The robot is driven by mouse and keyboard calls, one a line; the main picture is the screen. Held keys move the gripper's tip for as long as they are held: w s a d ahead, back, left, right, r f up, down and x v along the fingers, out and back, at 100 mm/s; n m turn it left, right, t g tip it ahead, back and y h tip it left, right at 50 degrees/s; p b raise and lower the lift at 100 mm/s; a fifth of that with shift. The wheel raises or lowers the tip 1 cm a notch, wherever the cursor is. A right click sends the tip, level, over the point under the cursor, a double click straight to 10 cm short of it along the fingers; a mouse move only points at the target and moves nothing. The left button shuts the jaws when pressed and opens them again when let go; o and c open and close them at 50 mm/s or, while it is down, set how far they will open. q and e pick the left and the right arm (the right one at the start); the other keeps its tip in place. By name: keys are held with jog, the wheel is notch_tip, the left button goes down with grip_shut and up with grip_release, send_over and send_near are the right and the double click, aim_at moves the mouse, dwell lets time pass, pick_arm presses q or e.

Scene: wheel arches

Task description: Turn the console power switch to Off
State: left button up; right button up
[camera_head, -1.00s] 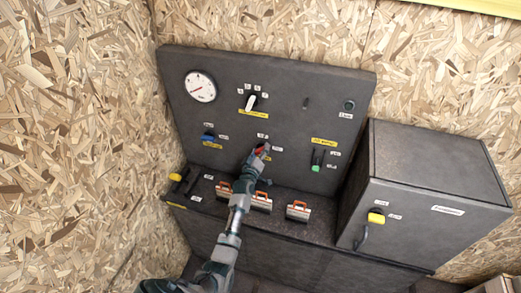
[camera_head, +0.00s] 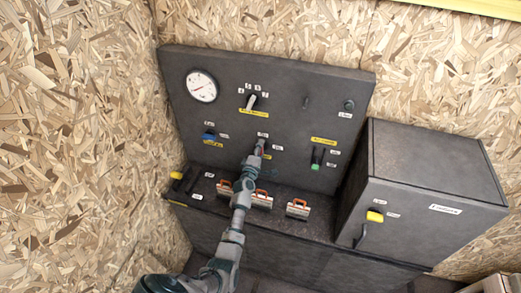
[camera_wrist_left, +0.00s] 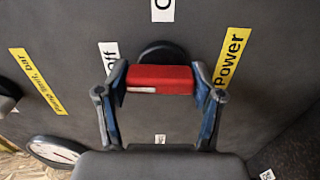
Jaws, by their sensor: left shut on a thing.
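The power switch is a red bar handle (camera_wrist_left: 160,80) on a round black base (camera_wrist_left: 163,52), in the left wrist view. My left gripper (camera_head: 260,148) is at this switch, low in the middle of the console panel. In the left wrist view its two fingers (camera_wrist_left: 160,84) are shut on the ends of the red handle. The bar lies across the picture, its left end towards the "Off" label (camera_wrist_left: 108,56). A yellow "Power" label (camera_wrist_left: 231,57) is at the right. Another white label, partly cut off, is at the top. My right gripper is not in view.
The console panel (camera_head: 225,105) also bears a round gauge (camera_head: 201,86), a selector knob (camera_head: 252,101), a blue switch (camera_head: 209,135), a green-tipped lever (camera_head: 316,160) and a dark lamp (camera_head: 349,105). A grey cabinet (camera_head: 430,180) stands right.

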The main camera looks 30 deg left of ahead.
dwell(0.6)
pick_arm(q)
jog(key=o, duration=1.1)
jog(key=shift+w+f, duration=0.1)
jog(key=shift+o, duration=0.2)
jog(key=shift+f, duration=0.1)
jog(key=v, duration=1.1)
jog(key=shift+s, duration=0.4)
jog(key=shift+f, duration=0.1)
